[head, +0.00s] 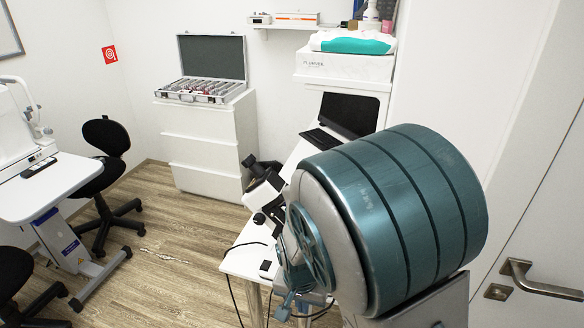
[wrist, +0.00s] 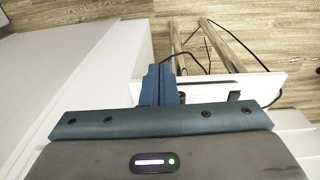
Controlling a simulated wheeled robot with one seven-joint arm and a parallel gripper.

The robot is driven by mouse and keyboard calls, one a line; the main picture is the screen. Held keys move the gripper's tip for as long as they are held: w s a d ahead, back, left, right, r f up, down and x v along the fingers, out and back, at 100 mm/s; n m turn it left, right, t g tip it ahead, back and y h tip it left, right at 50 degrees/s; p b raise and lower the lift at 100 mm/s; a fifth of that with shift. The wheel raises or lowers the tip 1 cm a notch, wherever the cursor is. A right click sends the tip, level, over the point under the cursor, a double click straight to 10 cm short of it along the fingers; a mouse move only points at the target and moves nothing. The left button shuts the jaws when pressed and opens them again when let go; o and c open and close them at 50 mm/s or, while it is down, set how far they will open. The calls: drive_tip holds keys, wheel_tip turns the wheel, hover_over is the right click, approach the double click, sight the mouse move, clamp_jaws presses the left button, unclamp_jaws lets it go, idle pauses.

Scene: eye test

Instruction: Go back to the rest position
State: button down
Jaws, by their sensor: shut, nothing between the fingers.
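My gripper (wrist: 160,80) shows in the wrist view with its two blue fingers together and nothing between them. The fingers point toward the edge of a white table (wrist: 262,88) and the floor beyond. I cannot tell from this view how far they are from the table. In the head view, a large teal and grey part of my own arm fills the right of the middle and hides part of the white table (head: 238,262). Small blue parts below it look like the gripper, but its fingers are not clear there.
A laptop (head: 348,114) and a white optical instrument (head: 265,188) stand on the table. A white drawer cabinet (head: 200,148) bears an open lens case (head: 212,68). A black chair (head: 105,165) stands left. A door handle (head: 535,280) is at right. Wooden floor (head: 165,235) is open between. Cables hang by the table.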

drive_tip(key=s+d+r+n+t, duration=0.1)
drive_tip(key=s+d+r, duration=0.3)
drive_tip(key=r, duration=0.5)
drive_tip(key=s+d+r+n+t, duration=0.1)
drive_tip(key=s+d+r, duration=0.3)
drive_tip(key=d+r, duration=0.4)
drive_tip(key=shift+s+d+r+n+t+y, duration=0.3)
drive_tip(key=shift+r+n, duration=0.05)
drive_tip(key=shift+n, duration=0.55)
